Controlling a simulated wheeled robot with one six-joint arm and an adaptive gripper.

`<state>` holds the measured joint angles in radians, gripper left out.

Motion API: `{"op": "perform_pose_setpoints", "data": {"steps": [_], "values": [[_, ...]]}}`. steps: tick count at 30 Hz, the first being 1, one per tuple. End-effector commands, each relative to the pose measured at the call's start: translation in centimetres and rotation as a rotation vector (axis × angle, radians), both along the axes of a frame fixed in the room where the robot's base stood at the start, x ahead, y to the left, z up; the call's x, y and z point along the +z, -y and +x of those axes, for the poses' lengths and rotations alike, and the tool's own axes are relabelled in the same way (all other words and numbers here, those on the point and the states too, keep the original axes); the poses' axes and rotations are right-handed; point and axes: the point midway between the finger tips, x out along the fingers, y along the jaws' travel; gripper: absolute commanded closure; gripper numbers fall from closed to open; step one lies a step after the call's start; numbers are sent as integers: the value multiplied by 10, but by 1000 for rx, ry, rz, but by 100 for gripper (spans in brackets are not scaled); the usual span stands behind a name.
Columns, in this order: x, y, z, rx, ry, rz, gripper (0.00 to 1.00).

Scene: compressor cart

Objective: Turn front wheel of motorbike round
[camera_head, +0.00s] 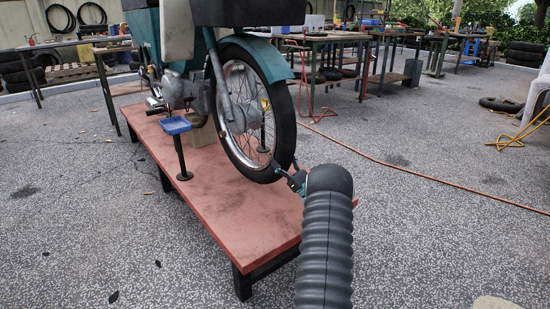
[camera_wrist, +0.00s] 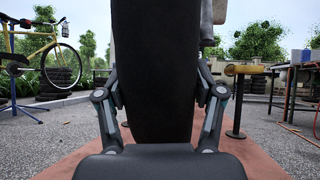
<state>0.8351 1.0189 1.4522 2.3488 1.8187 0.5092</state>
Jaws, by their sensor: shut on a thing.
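The motorbike's front wheel (camera_head: 240,110) has a black tyre and a spoked rim. It hangs under a teal mudguard (camera_head: 262,58) above a red platform (camera_head: 235,215). My gripper (camera_head: 284,170) is at the lower right edge of the tyre in the head view. In the wrist view the black tyre (camera_wrist: 152,75) stands upright between the two fingers of my gripper (camera_wrist: 158,100), one on each side. The gripper is shut on the tyre. The fingertips' contact with the tyre is partly hidden in both views.
A blue tray on a stand (camera_head: 175,126) is on the platform left of the wheel. An orange hose (camera_head: 420,175) runs over the ground at right. Workbenches (camera_head: 330,40) stand behind. A yellow bicycle (camera_wrist: 40,45) is at left in the wrist view. Ground to the right is mostly free.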

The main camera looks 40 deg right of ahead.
Motion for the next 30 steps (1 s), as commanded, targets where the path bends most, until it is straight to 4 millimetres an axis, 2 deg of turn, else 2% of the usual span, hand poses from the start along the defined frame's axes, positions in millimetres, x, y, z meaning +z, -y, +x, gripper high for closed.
{"op": "perform_pose_setpoints", "data": {"steps": [15, 16, 18, 19, 30], "values": [[-1, 3, 0, -4, 11, -2, 95], [-1, 4, -1, -4, 11, -2, 30], [-1, 4, -1, -5, 11, -2, 13], [-1, 4, -1, -5, 11, -2, 8], [-3, 6, -4, -8, 11, -1, 8]]}}
